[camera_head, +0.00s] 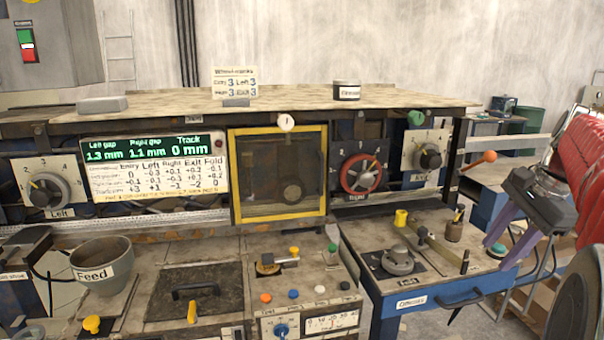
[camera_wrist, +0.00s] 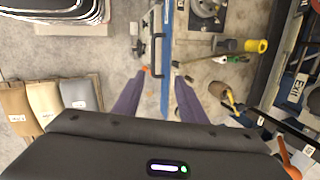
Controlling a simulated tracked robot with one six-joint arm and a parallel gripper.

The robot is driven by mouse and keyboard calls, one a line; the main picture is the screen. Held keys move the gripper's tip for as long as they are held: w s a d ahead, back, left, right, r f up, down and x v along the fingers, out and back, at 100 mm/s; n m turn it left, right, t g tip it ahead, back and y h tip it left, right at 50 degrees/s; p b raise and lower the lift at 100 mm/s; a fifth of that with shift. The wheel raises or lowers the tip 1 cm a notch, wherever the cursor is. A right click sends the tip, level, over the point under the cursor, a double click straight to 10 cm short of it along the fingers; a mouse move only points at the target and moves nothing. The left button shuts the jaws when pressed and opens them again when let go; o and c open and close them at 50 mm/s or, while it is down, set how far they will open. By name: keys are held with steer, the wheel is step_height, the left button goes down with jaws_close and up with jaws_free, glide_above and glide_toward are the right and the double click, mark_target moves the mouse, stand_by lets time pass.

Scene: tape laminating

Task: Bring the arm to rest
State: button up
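My gripper (camera_head: 510,238) is at the right in the head view, with its two purple fingers pointing down and left. The fingers are apart and nothing shows between them. In the wrist view my gripper (camera_wrist: 157,92) also shows open, above the floor and the blue front edge of the side bench. It is apart from the bench's black handle (camera_wrist: 157,52), which lies beyond the fingertips. My arm in its red cover is at the right edge of the head view.
The blue side bench (camera_head: 392,325) holds a yellow-handled tool (camera_head: 402,217) and a brown cup (camera_head: 454,231). The machine with dials, a gap display (camera_head: 143,150) and a Feed bowl (camera_head: 103,265) fills the left and middle. Several packets (camera_wrist: 46,103) lie at the left in the wrist view.

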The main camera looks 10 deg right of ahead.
steer(key=s+a+f+n, duration=0.3)
steer(key=a+n, duration=0.3)
steer(key=a, duration=0.5)
steer(key=s+a+f+n+t, duration=0.1)
steer(key=s+a+f+n, duration=0.3)
steer(key=a, duration=0.7)
steer(key=s+a+f+n+t+h, duration=0.1)
steer(key=s+a+f+n, duration=0.3)
steer(key=a+n, duration=0.5)
step_height(320, 180, down, 2)
steer(key=shift+s+a+f, duration=0.25)
steer(key=shift+a, duration=0.85)
